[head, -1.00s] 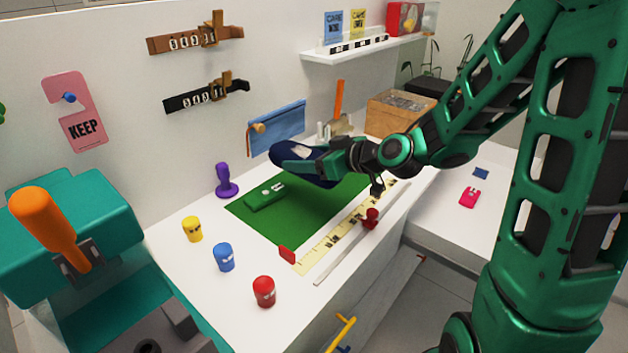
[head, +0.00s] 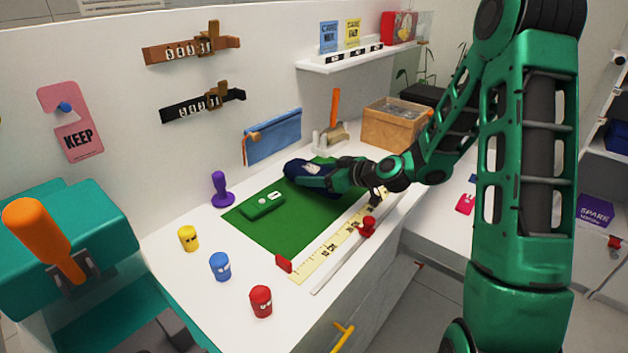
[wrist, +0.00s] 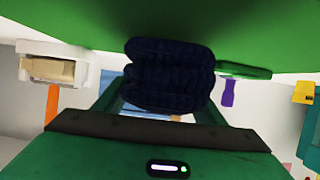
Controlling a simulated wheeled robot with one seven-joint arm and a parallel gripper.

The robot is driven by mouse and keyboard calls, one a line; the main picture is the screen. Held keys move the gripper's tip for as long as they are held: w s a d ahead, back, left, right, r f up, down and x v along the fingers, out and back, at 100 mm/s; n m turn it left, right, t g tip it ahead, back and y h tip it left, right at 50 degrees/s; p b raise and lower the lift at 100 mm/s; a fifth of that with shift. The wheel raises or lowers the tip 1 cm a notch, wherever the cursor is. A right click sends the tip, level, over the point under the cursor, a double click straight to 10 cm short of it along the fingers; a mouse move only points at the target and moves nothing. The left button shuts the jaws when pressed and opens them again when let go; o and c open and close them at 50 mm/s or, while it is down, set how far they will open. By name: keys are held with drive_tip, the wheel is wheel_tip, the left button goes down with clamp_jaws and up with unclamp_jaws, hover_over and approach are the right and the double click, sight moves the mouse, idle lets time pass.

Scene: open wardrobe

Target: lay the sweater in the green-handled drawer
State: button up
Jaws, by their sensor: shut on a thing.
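The dark navy folded, ribbed bundle (head: 303,171) looks like the sweater. It is at the far end of the green mat (head: 285,222) on the white worktop. My gripper (head: 328,178) is shut on its near right side; the bundle also shows between the fingers in the wrist view (wrist: 170,75). I cannot tell whether the bundle touches the mat. No green handle shows; the worktop front has a yellow handle (head: 342,337) and a red one (head: 419,265).
A green multitool-like object (head: 262,205) lies on the mat, with a purple stamp (head: 222,190) beside it. A ruler (head: 335,245) and red knob (head: 367,227) lie right. A wooden box (head: 392,128) stands behind.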

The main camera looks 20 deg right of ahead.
drive_tip(key=shift+f, duration=0.8)
drive_tip(key=o, duration=1.2)
drive_tip(key=shift+f, duration=0.1)
drive_tip(key=shift+o, duration=0.2)
